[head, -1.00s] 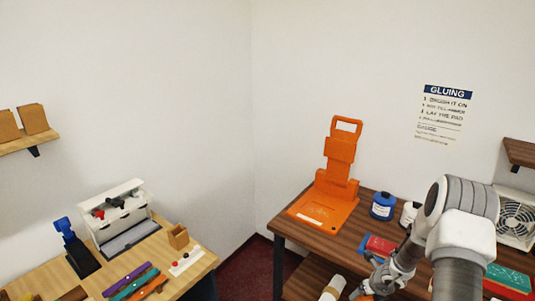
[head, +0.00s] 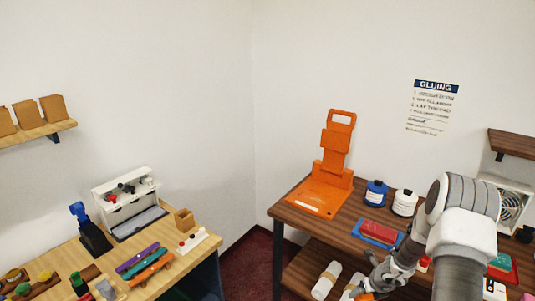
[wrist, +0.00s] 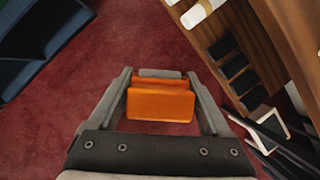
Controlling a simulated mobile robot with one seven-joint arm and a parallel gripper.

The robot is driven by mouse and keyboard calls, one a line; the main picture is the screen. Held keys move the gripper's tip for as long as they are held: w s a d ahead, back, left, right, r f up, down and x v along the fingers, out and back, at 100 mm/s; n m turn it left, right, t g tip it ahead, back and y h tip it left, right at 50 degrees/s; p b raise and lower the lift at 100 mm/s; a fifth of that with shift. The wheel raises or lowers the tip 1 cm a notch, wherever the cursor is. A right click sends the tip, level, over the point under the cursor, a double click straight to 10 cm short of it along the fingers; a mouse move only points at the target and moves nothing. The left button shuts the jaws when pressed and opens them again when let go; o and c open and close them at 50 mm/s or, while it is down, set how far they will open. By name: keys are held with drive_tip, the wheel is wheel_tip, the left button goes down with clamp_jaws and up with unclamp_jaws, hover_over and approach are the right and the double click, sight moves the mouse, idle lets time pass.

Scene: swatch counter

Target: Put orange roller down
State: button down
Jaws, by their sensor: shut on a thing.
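The orange roller (wrist: 160,104) is held between the two fingers of my gripper (wrist: 160,77), seen in the wrist view as an orange block over the red carpet. In the head view my gripper (head: 366,288) is low at the right, in front of the dark wooden table (head: 291,218). Only a small orange bit of the roller (head: 365,296) shows there at the bottom edge. The roller hangs clear of any surface in the wrist view.
A large orange stand (head: 320,199), a blue bottle (head: 375,195) and a white bottle (head: 404,203) stand on the dark table. White rolls (head: 326,281) lie on its lower shelf. The left table (head: 190,262) carries purple, teal and orange tools and a white rack (head: 128,203).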

drive_tip(key=shift+w+a+r+n, duration=0.1)
drive_tip(key=shift+a+r+n, duration=0.2)
drive_tip(key=shift+n, duration=0.3)
drive_tip(key=s+a+r+n+g+b, duration=0.1)
drive_tip(key=s+a+r+n+g, duration=0.2)
drive_tip(key=n, duration=0.8)
drive_tip(key=s+a+r+n+g, duration=0.3)
drive_tip(key=a+r+n, duration=0.3)
drive_tip(key=n, duration=0.5)
drive_tip(key=s+a+r+n+g+b, duration=0.1)
drive_tip(key=s+a+r+n+g, duration=0.2)
drive_tip(key=n, duration=0.7)
drive_tip(key=a+r, duration=0.2)
drive_tip(key=a, duration=0.2)
drive_tip(key=shift+s+a+r+n+h+b, duration=0.15)
drive_tip(key=shift+r+n+h+b, duration=0.15)
drive_tip(key=shift+r+n+h, duration=0.1)
